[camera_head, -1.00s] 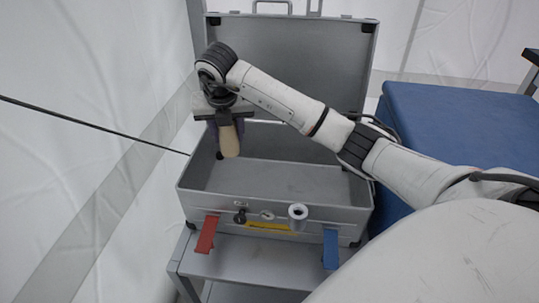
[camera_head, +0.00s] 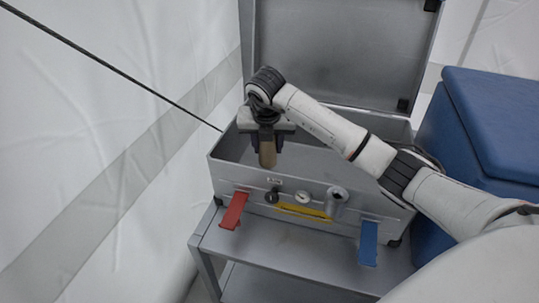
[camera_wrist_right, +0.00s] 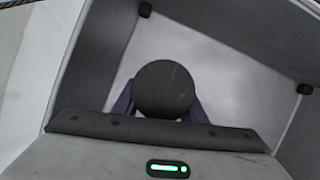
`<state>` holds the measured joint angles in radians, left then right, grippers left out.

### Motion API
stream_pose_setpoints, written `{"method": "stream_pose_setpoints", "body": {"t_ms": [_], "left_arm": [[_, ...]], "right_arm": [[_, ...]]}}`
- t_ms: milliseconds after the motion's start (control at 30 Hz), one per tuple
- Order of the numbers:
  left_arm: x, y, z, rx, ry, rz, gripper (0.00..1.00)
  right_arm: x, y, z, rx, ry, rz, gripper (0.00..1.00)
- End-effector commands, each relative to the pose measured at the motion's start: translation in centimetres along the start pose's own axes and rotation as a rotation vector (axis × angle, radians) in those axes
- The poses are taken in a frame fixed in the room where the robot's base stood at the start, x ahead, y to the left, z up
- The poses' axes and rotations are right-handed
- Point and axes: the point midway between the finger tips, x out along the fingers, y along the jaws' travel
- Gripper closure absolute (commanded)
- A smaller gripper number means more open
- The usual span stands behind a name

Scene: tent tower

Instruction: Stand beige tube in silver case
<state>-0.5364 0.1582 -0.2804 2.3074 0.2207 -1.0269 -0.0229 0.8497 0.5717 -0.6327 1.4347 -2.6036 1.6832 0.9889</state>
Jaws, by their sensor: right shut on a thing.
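The beige tube (camera_head: 267,155) hangs upright from my right gripper (camera_head: 267,143), which is shut on it. In the right wrist view the dark round top end of the tube (camera_wrist_right: 165,88) shows between the fingers. The silver case (camera_head: 345,166) stands open with its lid raised at the back. The tube is over the left part of the case, near the front wall; I cannot tell whether its lower end touches the floor. My left gripper is not in view.
The case stands on a grey metal table (camera_head: 290,252). A red latch (camera_head: 234,210) and a blue latch (camera_head: 368,243) hang at its front, with a gauge (camera_head: 302,197) and a short cylindrical port (camera_head: 337,197) between them. A blue box (camera_head: 490,120) stands close on the right.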

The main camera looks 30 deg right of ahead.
Motion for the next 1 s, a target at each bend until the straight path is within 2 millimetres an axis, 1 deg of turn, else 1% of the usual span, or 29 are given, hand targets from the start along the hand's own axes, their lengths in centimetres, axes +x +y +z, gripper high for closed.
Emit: {"method": "stream_pose_setpoints", "body": {"t_ms": [33, 133, 267, 500, 533, 600, 633, 900, 1000], "left_arm": [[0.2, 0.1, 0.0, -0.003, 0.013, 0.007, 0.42], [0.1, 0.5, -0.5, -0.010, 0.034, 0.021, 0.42], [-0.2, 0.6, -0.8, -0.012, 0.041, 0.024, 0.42], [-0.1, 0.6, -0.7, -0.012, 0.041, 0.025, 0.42], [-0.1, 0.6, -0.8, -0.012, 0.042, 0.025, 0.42], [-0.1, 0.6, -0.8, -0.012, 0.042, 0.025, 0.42], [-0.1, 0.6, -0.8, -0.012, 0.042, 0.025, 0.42], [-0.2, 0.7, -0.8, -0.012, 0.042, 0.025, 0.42], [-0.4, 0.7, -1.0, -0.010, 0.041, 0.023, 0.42]], "right_arm": [[1.2, 0.0, -0.6, 0.000, 0.002, -0.002, 0.94], [2.4, 0.0, -1.0, 0.001, 0.001, 0.000, 0.94], [2.5, 0.0, -1.0, 0.001, -0.001, 0.000, 0.94], [2.7, 0.0, -1.1, 0.000, 0.000, -0.001, 0.94], [2.8, 0.0, -1.2, 0.000, 0.001, -0.001, 0.58], [2.7, 0.0, -1.2, 0.000, 0.001, -0.001, 0.47], [2.7, -0.1, -1.2, 0.000, 0.001, -0.001, 0.43], [2.7, 0.0, -1.1, 0.000, 0.001, -0.001, 0.43], [2.1, 0.0, -1.0, -0.001, 0.000, 0.000, 0.43]]}}
